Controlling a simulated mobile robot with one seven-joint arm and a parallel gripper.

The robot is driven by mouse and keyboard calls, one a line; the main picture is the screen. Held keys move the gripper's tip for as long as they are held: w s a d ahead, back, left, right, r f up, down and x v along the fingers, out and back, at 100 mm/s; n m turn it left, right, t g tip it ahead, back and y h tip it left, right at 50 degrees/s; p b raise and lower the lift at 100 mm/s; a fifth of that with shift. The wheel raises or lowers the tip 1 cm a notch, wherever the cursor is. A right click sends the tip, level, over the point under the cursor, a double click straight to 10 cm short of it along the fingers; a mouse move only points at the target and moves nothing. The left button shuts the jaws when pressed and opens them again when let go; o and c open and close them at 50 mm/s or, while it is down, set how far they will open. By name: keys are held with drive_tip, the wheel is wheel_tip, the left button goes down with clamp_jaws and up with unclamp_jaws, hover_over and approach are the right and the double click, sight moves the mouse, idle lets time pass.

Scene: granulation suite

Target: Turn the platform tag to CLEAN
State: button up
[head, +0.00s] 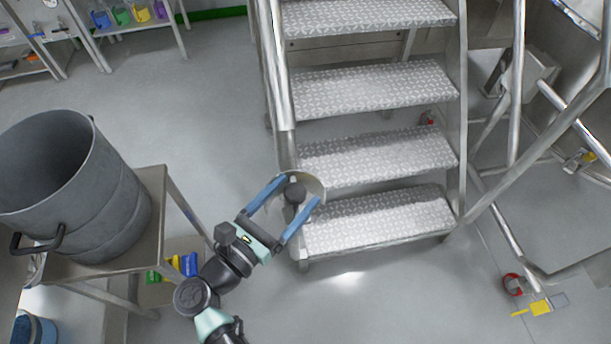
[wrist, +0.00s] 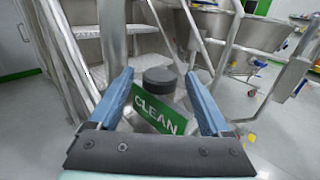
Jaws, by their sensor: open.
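The platform tag (wrist: 158,113) is mounted by the foot of the steps' left rail. In the wrist view it shows a green face with white CLEAN lettering, tilted down to the right. A dark round knob (wrist: 160,80) stands out from it. In the head view I see the knob (head: 295,193) in front of the pale disc (head: 314,183). My gripper (head: 300,189) is open, with one blue finger on each side of the knob. The fingers hide part of the tag.
Metal steps (head: 375,88) with patterned treads rise just right of my gripper. A grey drum (head: 95,200) stands on a metal stand (head: 150,215) at the left. Open floor lies between stand and steps.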

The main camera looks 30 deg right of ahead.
sight(302, 185)
drive_tip(key=shift+x, duration=2.15)
drive_tip(key=shift+c, duration=0.4)
clamp_jaws()
